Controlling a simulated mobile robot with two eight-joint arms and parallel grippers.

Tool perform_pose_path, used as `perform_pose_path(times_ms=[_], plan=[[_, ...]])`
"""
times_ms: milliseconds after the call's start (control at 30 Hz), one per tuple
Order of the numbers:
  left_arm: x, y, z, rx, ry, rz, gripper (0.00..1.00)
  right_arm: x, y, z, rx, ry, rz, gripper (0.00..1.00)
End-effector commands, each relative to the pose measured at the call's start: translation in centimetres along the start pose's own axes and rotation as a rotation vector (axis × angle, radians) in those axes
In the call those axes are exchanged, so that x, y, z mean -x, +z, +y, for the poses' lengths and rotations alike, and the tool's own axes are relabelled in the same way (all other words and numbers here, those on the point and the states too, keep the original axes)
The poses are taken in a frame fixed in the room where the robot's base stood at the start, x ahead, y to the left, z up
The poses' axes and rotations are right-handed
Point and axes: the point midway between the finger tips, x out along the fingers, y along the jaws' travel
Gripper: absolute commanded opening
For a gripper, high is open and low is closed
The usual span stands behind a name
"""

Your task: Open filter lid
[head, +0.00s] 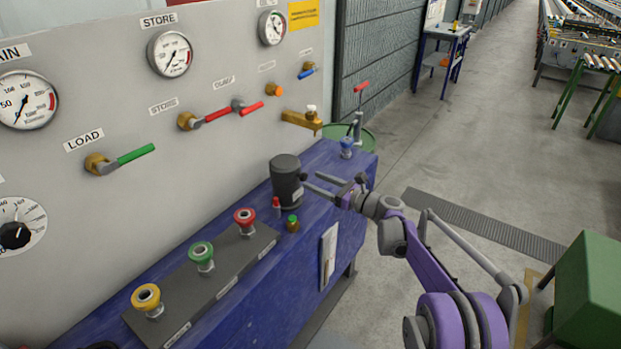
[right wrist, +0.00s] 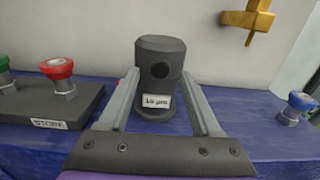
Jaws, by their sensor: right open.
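The filter (head: 287,185) is a dark grey cylinder standing upright on the blue bench near its right end. Its lid (right wrist: 160,46) is the wider top part, which sits on the body and looks shut. A round black knob (right wrist: 161,70) is on the lid's side facing me, above a white "10 µm" label (right wrist: 156,101). My right gripper (head: 311,183) is open, with its fingers pointing at the filter. In the right wrist view its two fingers (right wrist: 161,80) lie left and right of the filter and hold nothing. I cannot tell whether they touch it. My left gripper is not in view.
A panel (head: 120,60) with gauges and valve handles rises behind the bench (head: 255,310). Yellow, green and red knobs stand on a dark block (head: 217,287) left of the filter. A small red-topped part (head: 276,204) and a green-topped brass fitting (head: 292,223) stand close in front of the filter.

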Motion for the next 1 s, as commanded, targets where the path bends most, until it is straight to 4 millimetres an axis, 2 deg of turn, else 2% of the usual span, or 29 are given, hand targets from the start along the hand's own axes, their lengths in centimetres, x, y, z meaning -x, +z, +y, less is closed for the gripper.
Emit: perform_pose_path(times_ms=[33, 200, 533, 567, 900, 1000], plan=[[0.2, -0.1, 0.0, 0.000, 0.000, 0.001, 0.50, -0.9, 0.1, 0.0, 0.000, 0.001, 0.000, 0.65], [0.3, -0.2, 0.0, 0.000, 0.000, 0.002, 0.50, -2.4, 0.0, 0.0, 0.001, 0.001, 0.000, 0.65], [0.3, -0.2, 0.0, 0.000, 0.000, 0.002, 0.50, -2.7, 0.0, 0.0, 0.001, -0.001, 0.001, 0.65], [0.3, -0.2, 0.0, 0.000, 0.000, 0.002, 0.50, -2.7, 0.0, 0.0, 0.001, -0.001, 0.001, 0.61], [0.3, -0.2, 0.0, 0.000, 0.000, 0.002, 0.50, -2.7, 0.0, 0.0, 0.001, 0.000, 0.001, 0.00], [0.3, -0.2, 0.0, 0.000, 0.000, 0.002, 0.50, -2.7, 0.0, 0.0, 0.001, 0.000, 0.001, 0.00]])
